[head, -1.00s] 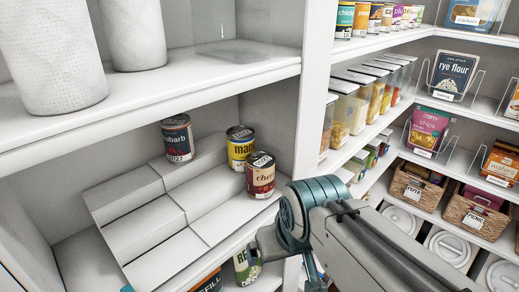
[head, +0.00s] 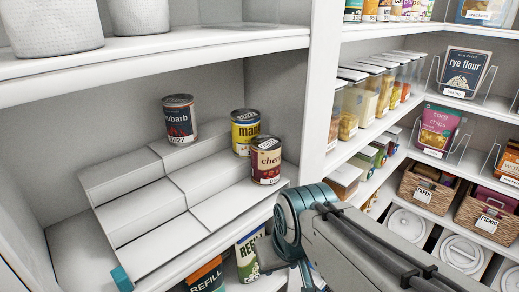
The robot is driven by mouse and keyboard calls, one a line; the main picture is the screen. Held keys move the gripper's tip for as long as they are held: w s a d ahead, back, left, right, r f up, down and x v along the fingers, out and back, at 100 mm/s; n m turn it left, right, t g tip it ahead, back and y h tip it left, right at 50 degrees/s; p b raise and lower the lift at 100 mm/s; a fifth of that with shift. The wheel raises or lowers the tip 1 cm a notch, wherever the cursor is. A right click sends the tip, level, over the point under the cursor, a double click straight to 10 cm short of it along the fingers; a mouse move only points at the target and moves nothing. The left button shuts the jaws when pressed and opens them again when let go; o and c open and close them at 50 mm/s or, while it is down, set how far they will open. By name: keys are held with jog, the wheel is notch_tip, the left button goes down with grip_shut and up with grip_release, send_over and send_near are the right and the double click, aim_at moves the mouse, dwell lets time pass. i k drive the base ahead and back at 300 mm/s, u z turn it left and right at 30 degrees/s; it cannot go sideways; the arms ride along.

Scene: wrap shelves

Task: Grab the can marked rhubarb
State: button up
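The can marked rhubarb (head: 180,120) has a dark navy label with a red band and shows "hubarb". It stands upright on the top level at the back of a white stepped riser (head: 130,178), on the shelf at the left. To its right stand a yellow can marked "man" (head: 245,131) and a dark red can marked "cher" (head: 266,161), closer to the front. My arm comes in from the lower right, in front of the shelf edge and well apart from the rhubarb can. My gripper's fingers do not show.
A shelf (head: 170,66) with white textured canisters runs above the cans. A white upright post (head: 315,110) stands right of them. Refill pouches (head: 250,258) sit below. A small teal piece (head: 122,279) shows at the riser's front; I cannot tell what it is.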

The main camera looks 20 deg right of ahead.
aim_at(178, 109)
jog(key=u, duration=1.75)
jog(key=k, duration=0.7)
jog(key=z, duration=1.35)
jog(key=i, duration=0.5)
jog(key=u, duration=0.05)
